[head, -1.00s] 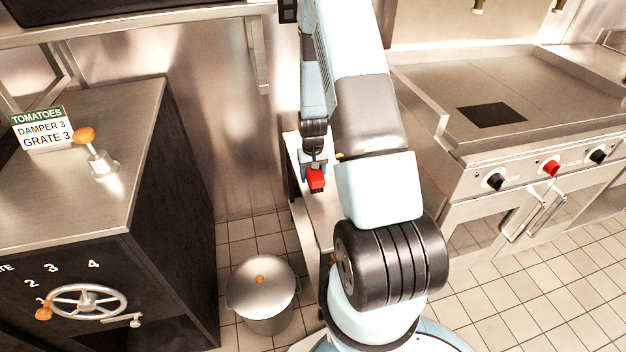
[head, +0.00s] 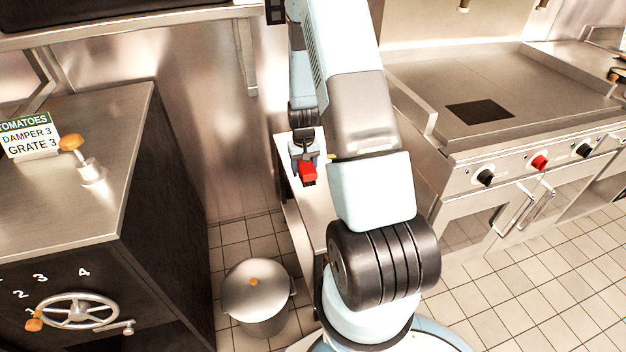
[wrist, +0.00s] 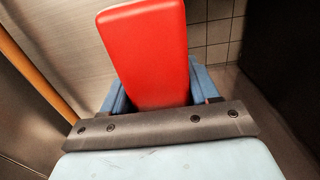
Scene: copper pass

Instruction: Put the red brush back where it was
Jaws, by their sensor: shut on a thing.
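The red brush (head: 308,173) is held in my gripper (head: 306,160), over or near the narrow steel counter in the middle of the head view. In the wrist view the red block of the brush (wrist: 147,50) stands up between the two blue fingers of my gripper (wrist: 155,92), which are shut on it. I cannot tell whether the brush touches the counter.
A narrow steel counter (head: 312,205) lies under my arm. A lidded pot (head: 256,290) stands on the tiled floor. A dark oven with a handwheel (head: 78,310) and a sign (head: 28,138) is at left. A griddle (head: 500,90) is at right.

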